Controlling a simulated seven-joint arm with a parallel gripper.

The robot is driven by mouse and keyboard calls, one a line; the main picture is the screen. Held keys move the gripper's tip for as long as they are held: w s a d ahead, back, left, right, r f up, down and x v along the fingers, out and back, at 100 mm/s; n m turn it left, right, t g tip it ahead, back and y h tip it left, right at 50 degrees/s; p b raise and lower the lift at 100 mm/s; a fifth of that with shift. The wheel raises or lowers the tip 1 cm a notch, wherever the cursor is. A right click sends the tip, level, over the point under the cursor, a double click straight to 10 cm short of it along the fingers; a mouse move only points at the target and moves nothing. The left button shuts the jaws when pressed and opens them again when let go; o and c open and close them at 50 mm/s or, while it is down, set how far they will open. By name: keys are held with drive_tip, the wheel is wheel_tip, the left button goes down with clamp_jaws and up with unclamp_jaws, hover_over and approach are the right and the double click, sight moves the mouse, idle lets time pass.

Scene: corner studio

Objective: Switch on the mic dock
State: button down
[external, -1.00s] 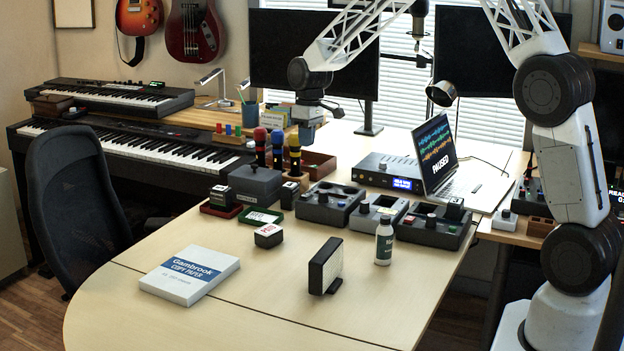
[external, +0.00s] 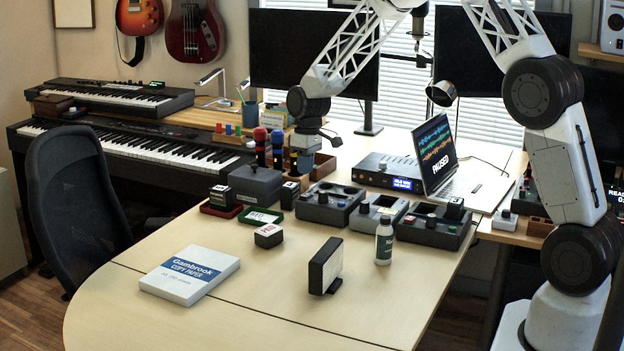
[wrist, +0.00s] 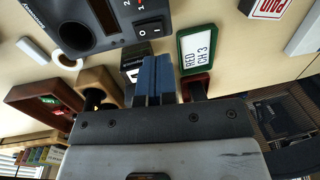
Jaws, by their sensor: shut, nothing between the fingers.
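Three box-like units stand in a row on the desk: a dark one (external: 330,207) at left, a lighter grey one (external: 378,214) in the middle and a dark one (external: 434,228) at right. No readable label shows which is the mic dock. In the wrist view the dark unit (wrist: 98,15) at the top has a round hole and a black rocker switch (wrist: 150,29) marked I and O; which end is pressed is unclear. My gripper (external: 303,164) is above the desk behind the left unit. Its blue fingers (wrist: 153,62) are shut and empty, below the rocker in the picture.
Microphones with coloured tops (external: 261,136) stand close left of my gripper. A black block (wrist: 134,66) and a green-framed card (wrist: 198,52) lie near the fingers. A grey box (external: 254,184), a laptop (external: 436,150) and a white bottle (external: 384,244) are around. The front desk is clearer.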

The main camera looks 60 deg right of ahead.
sight(306, 193)
drive_tip(key=shift+a+f, duration=0.2)
drive_tip(key=shift+f, duration=1.4)
drive_tip(key=shift+a+f, duration=0.15)
drive_tip(key=shift+f, duration=1.45)
drive_tip(key=shift+a+f, duration=0.1)
drive_tip(key=shift+f, duration=0.05)
drive_tip(key=shift+d, duration=0.2)
drive_tip(key=shift+d+r, duration=0.25)
drive_tip(key=shift+d, duration=0.3)
drive_tip(key=shift+r, duration=0.15)
wheel_tip(306, 193, up, 14)
drive_tip(key=a, duration=0.1)
drive_tip(key=shift+a+f, duration=0.2)
drive_tip(key=shift+a, duration=0.1)
